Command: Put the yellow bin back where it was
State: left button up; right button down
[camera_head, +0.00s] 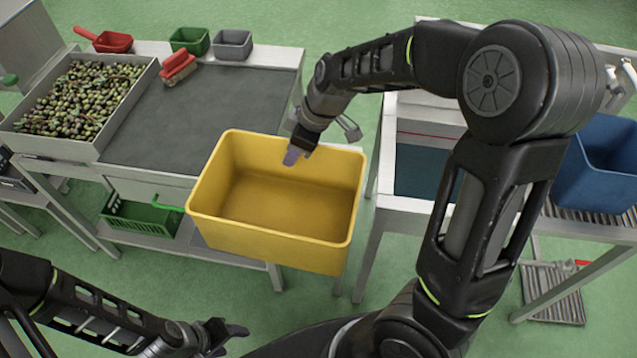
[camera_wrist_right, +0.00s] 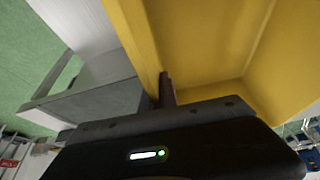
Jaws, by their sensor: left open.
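The yellow bin (camera_head: 275,250) is empty and upright, at the front right corner of the dark-topped table in the head view. It reaches out past the table's edge and looks held in the air. My right gripper (camera_head: 300,150) is at the bin's far rim, with a finger inside the wall; it looks shut on that wall. The right wrist view shows the yellow bin (camera_wrist_right: 205,45) close up, with one dark finger against its wall; the other finger is hidden. My left gripper (camera_head: 228,335) is open and empty, low in front of the table, apart from the bin.
The table (camera_head: 190,120) has a clear dark top. A blue bin (camera_head: 600,165) stands far right. A green crate (camera_head: 140,215) sits below.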

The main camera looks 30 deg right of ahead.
pick_arm(q)
jog(key=shift+o, duration=0.2)
notch_tip(320, 180, down, 10)
jog(key=b, duration=0.8)
jog(key=shift+w+r, duration=0.15)
jog(key=shift+r, duration=0.1)
notch_tip(320, 180, down, 6)
jog(key=b, duration=0.6)
jog(key=shift+w+b, duration=0.15)
jog(key=shift+b, duration=0.25)
pick_arm(e)
jog(key=w+d+r+m+h, duration=0.2)
jog(key=w+d+m+h, duration=0.1)
jog(key=d+m, duration=0.5)
jog(key=w+d+r+m+h, duration=0.3)
jog(key=d+m, duration=0.6)
jog(key=d, duration=0.5)
jog(key=shift+w+r+t, duration=0.15)
jog(key=shift+w+t, duration=0.15)
jog(key=shift+w, duration=0.25)
pick_arm(q)
notch_tip(320, 180, down, 3)
jog(key=b, duration=0.3)
jog(key=shift+f, duration=0.1)
pick_arm(e)
notch_tip(320, 180, down, 24)
